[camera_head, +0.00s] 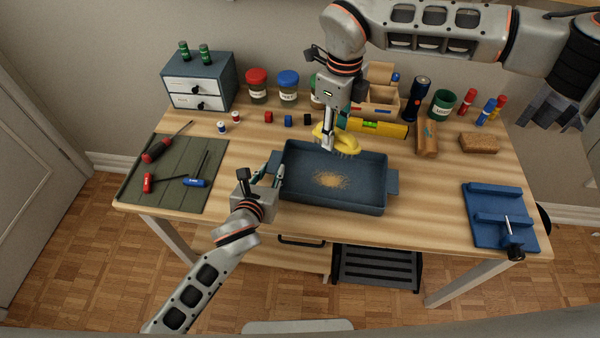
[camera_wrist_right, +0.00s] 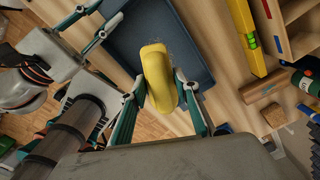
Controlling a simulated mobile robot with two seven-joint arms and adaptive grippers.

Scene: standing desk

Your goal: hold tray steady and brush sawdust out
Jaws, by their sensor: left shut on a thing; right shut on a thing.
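A dark blue-grey tray (camera_head: 365,200) lies on the wooden desk, with a patch of sawdust (camera_head: 331,180) on its floor. My left gripper (camera_head: 278,174) is shut on the tray at its left end, by the left handle. My right gripper (camera_head: 331,134) is shut on a yellow brush (camera_head: 345,143) and holds it over the tray's back part, behind the sawdust. In the right wrist view the brush (camera_wrist_right: 158,78) sits between the fingers, with the tray (camera_wrist_right: 150,30) beyond it. I cannot tell whether the bristles touch the tray. The sawdust is not clearly visible in the wrist view.
A yellow spirit level (camera_head: 378,128) and a wooden organizer (camera_head: 378,100) stand behind the tray. A green mat (camera_head: 180,165) with screwdrivers and hex keys lies left. Bare desk lies between tray and vise.

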